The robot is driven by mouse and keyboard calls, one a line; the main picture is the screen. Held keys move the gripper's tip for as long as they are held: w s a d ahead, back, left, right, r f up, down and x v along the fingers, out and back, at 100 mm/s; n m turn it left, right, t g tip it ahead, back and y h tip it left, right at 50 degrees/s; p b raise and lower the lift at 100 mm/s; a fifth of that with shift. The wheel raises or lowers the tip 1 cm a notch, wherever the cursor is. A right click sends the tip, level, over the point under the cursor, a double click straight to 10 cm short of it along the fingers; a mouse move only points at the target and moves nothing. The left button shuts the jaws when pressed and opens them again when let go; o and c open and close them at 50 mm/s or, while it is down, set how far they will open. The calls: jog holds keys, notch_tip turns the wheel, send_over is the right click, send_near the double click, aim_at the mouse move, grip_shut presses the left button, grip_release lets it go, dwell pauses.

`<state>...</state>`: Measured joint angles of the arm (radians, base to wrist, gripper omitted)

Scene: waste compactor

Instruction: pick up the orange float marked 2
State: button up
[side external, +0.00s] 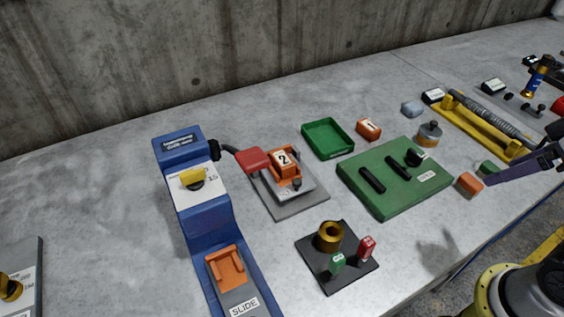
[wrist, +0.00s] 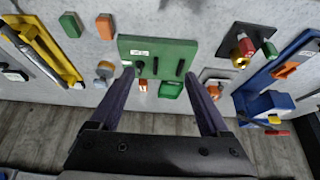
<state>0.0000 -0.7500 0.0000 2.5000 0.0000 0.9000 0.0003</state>
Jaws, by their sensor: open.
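The orange float marked 2 (side external: 285,163) sits on a grey plate (side external: 273,207) in the middle of the side external view. An orange shape at the right finger in the wrist view (wrist: 213,90) looks like this float, partly hidden. A second orange float, marked 1 (side external: 368,129), lies to its right behind the green panel. My gripper (wrist: 159,74) is open and empty. Its two dark purple fingers straddle the green panel in the wrist view. In the side external view, a purple finger shows at the right edge, well apart from float 2.
A red-ended lever (side external: 252,159) reaches close to float 2's left. A green tray (side external: 328,154) stands behind it and a green panel (side external: 400,195) to its right. A blue slide unit (side external: 207,222) is left. A black plate (side external: 352,279) with a brass ring is in front.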

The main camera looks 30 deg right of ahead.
jog(key=w+a+r+m, duration=0.2)
jog(key=w+r, duration=0.5)
jog(key=r, duration=0.4)
jog(key=w+a+r+g, duration=0.25)
jog(key=w+a, duration=0.25)
jog(key=w, duration=0.7)
jog(key=n+g, duration=0.2)
jog(key=g, duration=0.1)
send_over(285, 163)
jog(key=f, duration=2.2)
jog(key=shift+s+a+f, duration=0.2)
jog(key=shift+a+f, duration=0.05)
jog(key=shift+f, duration=0.1)
jog(key=shift+w+d+f, duration=0.15)
jog(key=shift+f, duration=1.2)
jog(key=shift+w+d+f, duration=0.1)
jog(key=shift+d+f, duration=0.05)
jog(key=shift+f, duration=1.15)
